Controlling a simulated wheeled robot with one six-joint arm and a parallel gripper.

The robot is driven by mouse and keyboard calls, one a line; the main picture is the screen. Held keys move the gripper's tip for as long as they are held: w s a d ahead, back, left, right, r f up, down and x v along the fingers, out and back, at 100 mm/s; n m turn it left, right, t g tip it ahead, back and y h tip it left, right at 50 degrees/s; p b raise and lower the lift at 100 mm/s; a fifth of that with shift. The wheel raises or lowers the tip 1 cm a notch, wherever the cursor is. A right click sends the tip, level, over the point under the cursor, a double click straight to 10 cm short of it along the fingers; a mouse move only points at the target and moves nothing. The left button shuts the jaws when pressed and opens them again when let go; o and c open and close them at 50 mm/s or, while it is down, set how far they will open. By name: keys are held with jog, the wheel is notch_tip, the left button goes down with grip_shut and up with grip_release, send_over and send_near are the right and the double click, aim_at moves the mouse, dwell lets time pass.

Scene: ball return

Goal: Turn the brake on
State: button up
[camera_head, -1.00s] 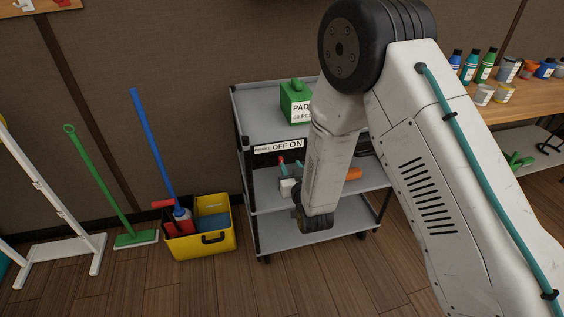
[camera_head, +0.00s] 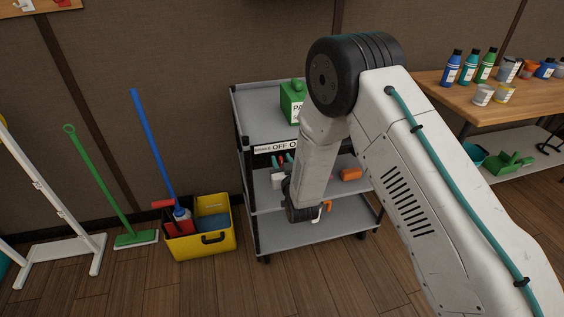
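A grey cart (camera_head: 262,95) stands by the wall. A white label (camera_head: 262,149) on its front edge reads BRAKE, OFF and partly ON; my arm covers its right end. A small red lever (camera_head: 281,160) shows below the label, under OFF. My gripper (camera_head: 281,166), with a white body and teal tips, is at the cart's front, right at the red lever. The parts overlap and are small, so I cannot tell whether the tips touch the lever, stand around it or beside it, or how far they are opened.
A green box (camera_head: 290,104) stands on the cart's top. An orange object (camera_head: 350,174) lies on its middle shelf. A yellow bucket (camera_head: 228,243) and a green broom (camera_head: 130,240) stand left of the cart. A wooden bench (camera_head: 447,94) with bottles is at right. Floor in front is clear.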

jog(key=c, duration=0.6)
jog(key=shift+d+m, duration=0.1)
jog(key=shift+m, duration=0.3)
jog(key=m, duration=0.5)
jog(key=shift+w+d+f+m, duration=0.1)
jog(key=shift+d+f+m, duration=0.05)
jog(key=shift+d+m, duration=0.25)
jog(key=m, duration=0.5)
jog(key=shift+w+d+f, duration=0.1)
jog(key=shift+d+f, duration=0.15)
jog(key=shift+f, duration=0.05)
jog(key=shift+m, duration=0.3)
